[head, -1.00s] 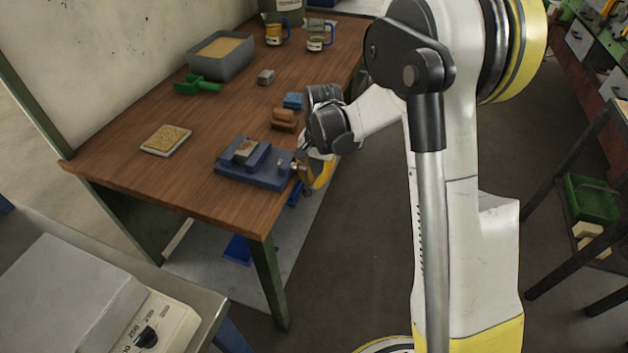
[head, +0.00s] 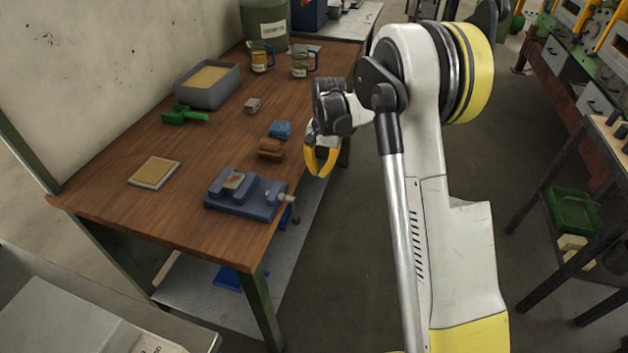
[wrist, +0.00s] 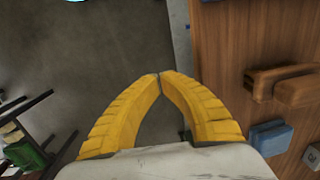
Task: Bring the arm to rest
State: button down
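My gripper (head: 319,174) hangs beside the right edge of the wooden workbench (head: 115,195), its yellow fingers pointing down. In the wrist view the two yellow fingers of my gripper (wrist: 160,76) curve together and meet at the tips, with nothing between them. It is apart from the blue vise (head: 240,208), which sits on the bench's front right corner with its screw and handle at the right.
A sand tray (head: 232,92), a green scoop (head: 184,115) and mugs stand farther back. Open floor (head: 352,250) lies right of the bench, with a dark rack (head: 532,215) beyond.

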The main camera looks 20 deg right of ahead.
jog(key=shift+w+d+r, duration=0.15)
jog(key=shift+w+d, duration=0.05)
dwell(0.4)
jog(key=s+a+r+n+t, duration=0.2)
jog(key=s+r, duration=0.4)
jog(key=r, duration=0.2)
jog(key=s+a+r+n+t, duration=0.1)
jog(key=s+a+r, duration=0.1)
jog(key=s+r, duration=0.55)
jog(key=s+a+r+n+t, duration=0.1)
jog(key=s+n+t, duration=0.3)
jog(key=s, duration=1.2)
jog(key=shift+s+a+r+h, duration=0.15)
jog(key=shift+a+r+h, duration=0.25)
jog(key=shift+r, duration=0.1)
